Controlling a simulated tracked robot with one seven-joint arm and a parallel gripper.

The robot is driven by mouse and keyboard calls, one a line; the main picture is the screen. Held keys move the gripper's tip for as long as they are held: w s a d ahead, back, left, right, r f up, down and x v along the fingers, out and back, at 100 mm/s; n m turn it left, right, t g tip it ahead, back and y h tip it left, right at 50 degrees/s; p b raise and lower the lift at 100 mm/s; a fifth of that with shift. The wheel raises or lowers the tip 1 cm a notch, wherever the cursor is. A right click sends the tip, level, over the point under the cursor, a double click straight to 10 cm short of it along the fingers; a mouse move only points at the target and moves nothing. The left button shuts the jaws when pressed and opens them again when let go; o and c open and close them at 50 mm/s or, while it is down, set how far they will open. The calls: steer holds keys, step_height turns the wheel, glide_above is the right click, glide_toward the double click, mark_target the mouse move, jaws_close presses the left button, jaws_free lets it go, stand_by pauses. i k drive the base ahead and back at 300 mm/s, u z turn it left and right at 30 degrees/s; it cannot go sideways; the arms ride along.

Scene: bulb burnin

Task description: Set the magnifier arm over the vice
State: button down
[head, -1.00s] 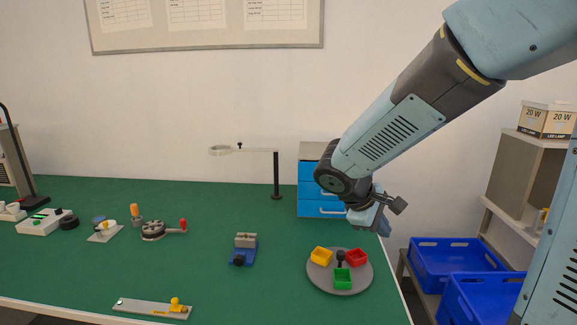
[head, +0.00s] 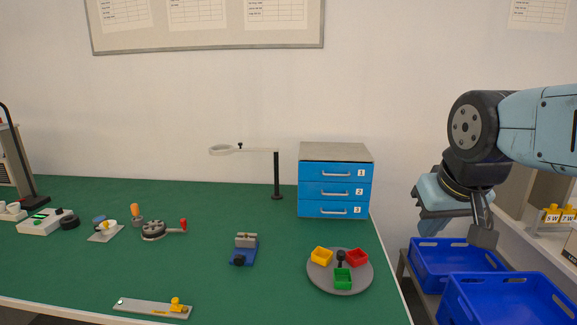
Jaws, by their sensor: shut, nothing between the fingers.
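The magnifier arm (head: 258,150) is a thin pale bar on a dark upright post (head: 276,177) at the back of the green bench. It reaches left from the post and ends in a ring lens (head: 222,150) with a small dark knob beside it. The vice (head: 244,251), blue with grey jaws, sits on the bench in front of the post; the lens appears to its left and behind it. My gripper (head: 458,226) is at the right, beyond the bench's right edge, far from the magnifier and the vice. It is shut and empty; its fingertips are partly hidden.
A blue drawer unit (head: 335,190) stands right of the post. A round grey tray (head: 318,283) with yellow, red and green bins lies right of the vice. A grey strip (head: 135,308) lies at the front. Blue crates (head: 455,257) are below my gripper. The bench's middle is mostly clear.

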mark_target(228, 149)
steer(key=k, duration=1)
steer(key=u, duration=1.25)
steer(key=i, duration=1.4)
steer(key=z, duration=0.9)
